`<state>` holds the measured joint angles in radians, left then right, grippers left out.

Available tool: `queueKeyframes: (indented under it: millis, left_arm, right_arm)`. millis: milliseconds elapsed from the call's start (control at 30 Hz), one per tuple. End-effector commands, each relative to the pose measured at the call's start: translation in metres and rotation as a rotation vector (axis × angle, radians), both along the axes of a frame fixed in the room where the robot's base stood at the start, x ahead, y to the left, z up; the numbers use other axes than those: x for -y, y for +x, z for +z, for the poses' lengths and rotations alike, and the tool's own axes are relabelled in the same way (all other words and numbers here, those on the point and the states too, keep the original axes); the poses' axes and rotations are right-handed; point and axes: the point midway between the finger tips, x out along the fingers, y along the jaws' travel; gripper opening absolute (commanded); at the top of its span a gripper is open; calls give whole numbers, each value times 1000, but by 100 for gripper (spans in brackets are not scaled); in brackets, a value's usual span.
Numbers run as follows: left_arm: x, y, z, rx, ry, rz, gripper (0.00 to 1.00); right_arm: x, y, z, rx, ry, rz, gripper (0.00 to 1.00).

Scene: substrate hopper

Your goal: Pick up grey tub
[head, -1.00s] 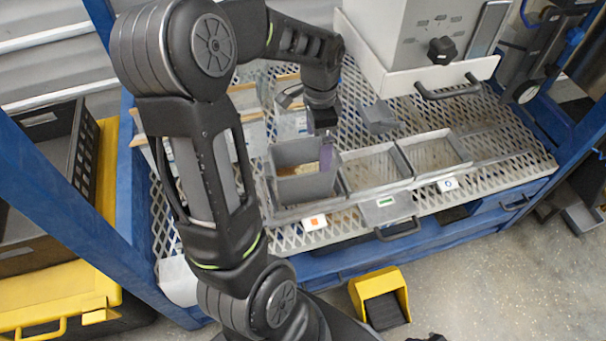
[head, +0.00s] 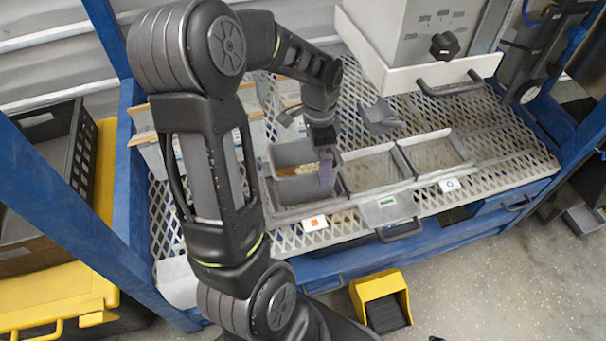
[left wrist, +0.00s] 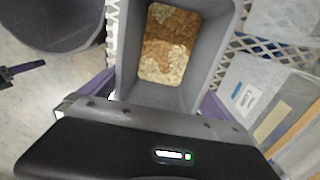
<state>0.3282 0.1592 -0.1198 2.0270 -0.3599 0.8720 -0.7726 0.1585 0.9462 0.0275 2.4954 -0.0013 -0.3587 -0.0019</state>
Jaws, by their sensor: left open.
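The grey tub (head: 298,190) stands in the left bay of the tray row on the mesh bench, with pale brown, grainy material inside. It also shows in the left wrist view (left wrist: 205,62), just ahead of the gripper. My left gripper (head: 326,165) points down at the tub. One purple finger shows at the tub's right side in the head view; the other is hidden there. In the left wrist view the gripper (left wrist: 157,100) is open, with purple fingers on either side of the tub. I cannot tell whether they touch it.
Two shallow grey trays (head: 372,168) (head: 433,153) sit right of the tub. A grey scoop-like piece (head: 379,116) lies behind them. The white hopper (head: 415,50) stands at the back right. Bags or cards (head: 170,150) stand left, partly behind my arm.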

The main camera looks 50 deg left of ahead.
Motion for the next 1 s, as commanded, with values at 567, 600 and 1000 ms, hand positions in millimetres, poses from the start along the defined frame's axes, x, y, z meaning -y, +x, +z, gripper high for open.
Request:
queueKeyframes:
  millis: [567,600,1000]
  left_arm:
    - [0,0,0,1,1,0,69]
    - [0,0,0,1,1,0,66]
    - [0,0,0,1,1,0,33]
  right_arm:
    - [0,0,0,0,0,0,36]
    - [0,0,0,0,0,0,36]
    - [0,0,0,0,0,0,36]
